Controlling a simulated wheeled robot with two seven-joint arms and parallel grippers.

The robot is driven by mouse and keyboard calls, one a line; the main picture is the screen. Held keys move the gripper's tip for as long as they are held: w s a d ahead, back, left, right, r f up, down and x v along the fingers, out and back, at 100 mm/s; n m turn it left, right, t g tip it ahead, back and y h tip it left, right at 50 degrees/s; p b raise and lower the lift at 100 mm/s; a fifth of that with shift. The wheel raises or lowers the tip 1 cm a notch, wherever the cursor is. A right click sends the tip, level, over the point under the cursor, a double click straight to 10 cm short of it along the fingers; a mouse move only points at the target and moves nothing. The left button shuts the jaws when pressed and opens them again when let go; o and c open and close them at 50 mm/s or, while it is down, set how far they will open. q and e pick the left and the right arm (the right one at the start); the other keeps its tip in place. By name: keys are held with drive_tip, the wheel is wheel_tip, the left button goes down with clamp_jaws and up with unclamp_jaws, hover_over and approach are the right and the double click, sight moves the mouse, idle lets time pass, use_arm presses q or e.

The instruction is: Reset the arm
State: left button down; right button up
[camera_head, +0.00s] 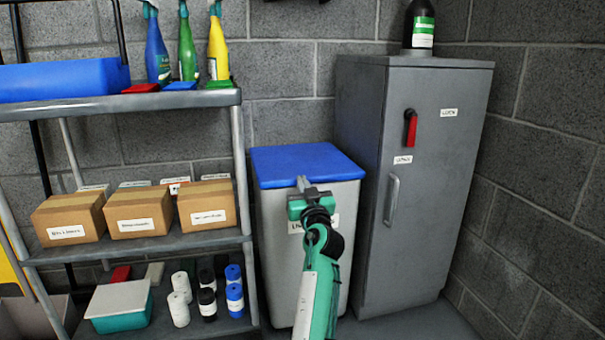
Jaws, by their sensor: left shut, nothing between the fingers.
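My left arm (319,284) is green, white and black and reaches up from the bottom of the view, right of the middle. Its gripper (303,184) is at the far end, shut and empty. It shows in front of the grey bin (272,225), over the near part of the bin's blue lid (290,160). I cannot tell whether it touches the bin. The arm hides part of the bin's front label. My right gripper is not in view.
A grey cabinet (440,175) with a red handle (410,128) stands right, a dark bottle (420,25) on top.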

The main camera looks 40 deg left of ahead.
use_arm(q)
drive_tip(key=shift+t, duration=0.3)
drive_tip(key=s+d+f, duration=0.1)
drive_tip(key=d, duration=0.1)
drive_tip(key=s+d+f, duration=0.1)
drive_tip(key=s+f, duration=0.1)
drive_tip(key=shift+d+f, duration=0.15)
drive_tip(key=shift+d, duration=0.2)
